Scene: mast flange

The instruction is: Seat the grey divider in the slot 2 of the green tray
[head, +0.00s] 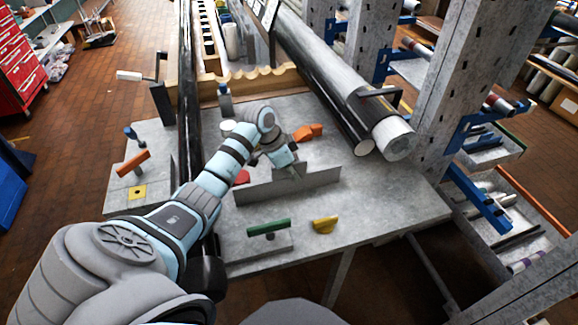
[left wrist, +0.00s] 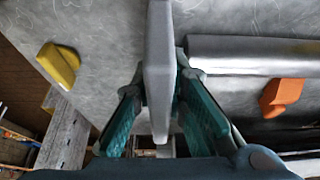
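The grey divider (head: 318,182) is a long thin plate standing on edge on the grey bench top. My left gripper (head: 290,170) is above its middle. In the left wrist view the divider (left wrist: 158,75) runs between the teal fingers of my left gripper (left wrist: 161,85), whose tips press close on both sides, so it looks shut on the divider. Whether the plate's lower edge touches the bench is not clear. A green bar (head: 268,227) sits on a grey block near the bench's front; I cannot make out a green tray or numbered slots. My right gripper is not in view.
A yellow piece (head: 325,224), a red piece (head: 242,177) and an orange piece (head: 308,132) lie around the divider. A thick metal pipe (head: 345,75) lies behind at right. A grey upright (head: 470,90) stands right. The bench's front right is clear.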

